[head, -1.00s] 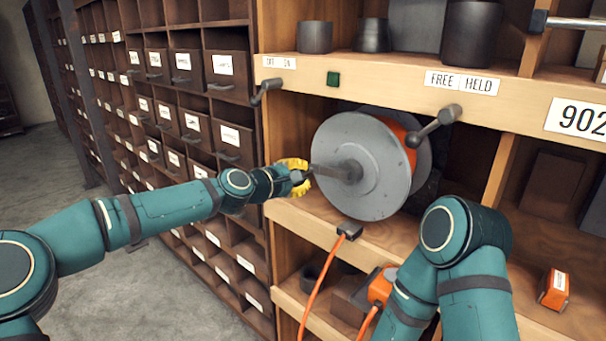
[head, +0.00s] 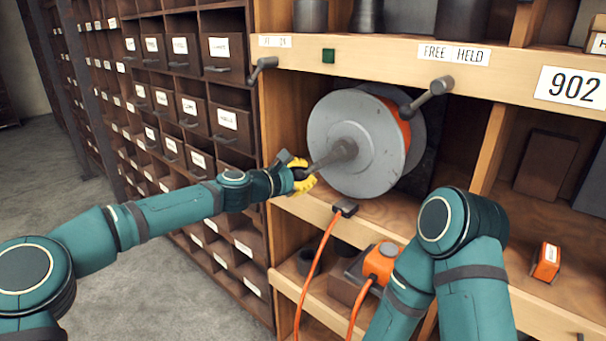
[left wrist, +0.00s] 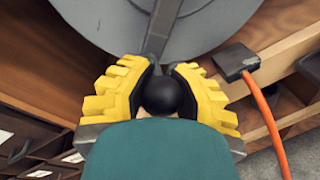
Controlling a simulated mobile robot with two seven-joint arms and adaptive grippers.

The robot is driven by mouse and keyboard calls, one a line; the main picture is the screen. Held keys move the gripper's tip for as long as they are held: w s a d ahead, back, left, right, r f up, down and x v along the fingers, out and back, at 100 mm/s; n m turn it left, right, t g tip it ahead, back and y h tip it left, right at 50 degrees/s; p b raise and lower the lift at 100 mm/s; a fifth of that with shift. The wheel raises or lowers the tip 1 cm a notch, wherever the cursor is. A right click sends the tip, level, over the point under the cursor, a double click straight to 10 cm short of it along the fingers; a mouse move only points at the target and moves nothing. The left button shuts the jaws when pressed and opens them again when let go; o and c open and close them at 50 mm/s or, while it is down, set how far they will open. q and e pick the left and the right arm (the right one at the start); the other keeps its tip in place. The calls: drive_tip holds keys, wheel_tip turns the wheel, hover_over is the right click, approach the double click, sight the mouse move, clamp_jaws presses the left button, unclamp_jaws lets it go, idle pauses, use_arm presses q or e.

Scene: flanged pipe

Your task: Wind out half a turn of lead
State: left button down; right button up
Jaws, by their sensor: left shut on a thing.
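The grey cable reel (head: 340,115) stands in the open shelf bay, with orange lead (head: 400,128) wound behind its front disc. A grey crank arm (head: 330,158) runs from the reel's hub down to the left. My left gripper (head: 302,176), with yellow fingers, is shut on the crank's outer end. In the left wrist view the fingers close on either side of a black round knob (left wrist: 167,95). The orange lead (head: 316,265) hangs from a black connector (head: 345,207) on the shelf edge. My right arm is at lower right; its gripper is out of view.
A dark lever (head: 428,95) sits below the FREE/HELD label (head: 454,54). A smaller lever (head: 262,71) is below another label at left.

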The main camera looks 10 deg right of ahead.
idle(0.3)
use_arm(q)
drive_tip(key=c, duration=0.6)
unclamp_jaws()
drive_tip(key=shift+a, duration=0.1)
drive_tip(key=v, duration=1.2)
drive_tip(key=shift+w, duration=0.1)
